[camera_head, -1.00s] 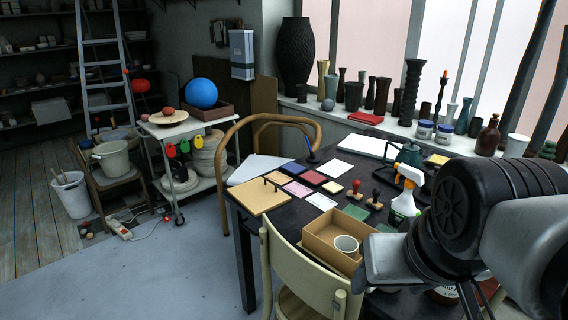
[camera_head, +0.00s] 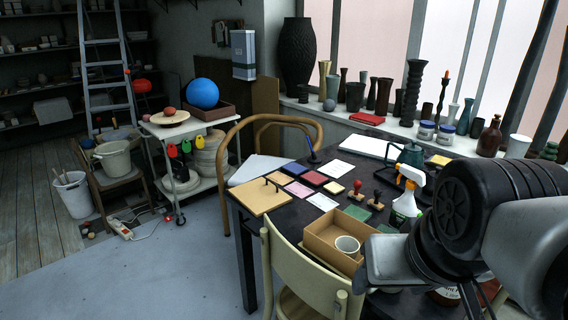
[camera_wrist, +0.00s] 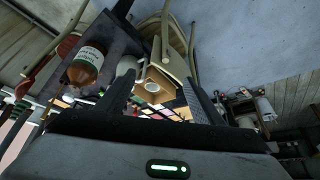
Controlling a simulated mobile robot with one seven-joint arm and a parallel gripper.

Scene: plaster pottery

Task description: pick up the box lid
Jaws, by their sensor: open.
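The box lid (camera_head: 258,198) is a flat, square tan board with a small dark handle on top. It lies on the near left corner of the dark table (camera_head: 247,235). The open tan box (camera_head: 322,249) stands to its right, nearer me, with a white cup (camera_head: 347,245) in it. The box (camera_wrist: 178,77) also shows in the wrist view, ahead between the fingers. My gripper (camera_wrist: 160,98) is open and empty in the wrist view, apart from the lid. I cannot make out the lid clearly in that view.
A pale chair (camera_head: 308,268) stands against the table's near side, and a bentwood chair (camera_head: 225,170) behind the lid. Coloured tiles, stamps and a spray bottle (camera_head: 405,205) crowd the table. A brown bottle (camera_wrist: 85,65) shows in the wrist view.

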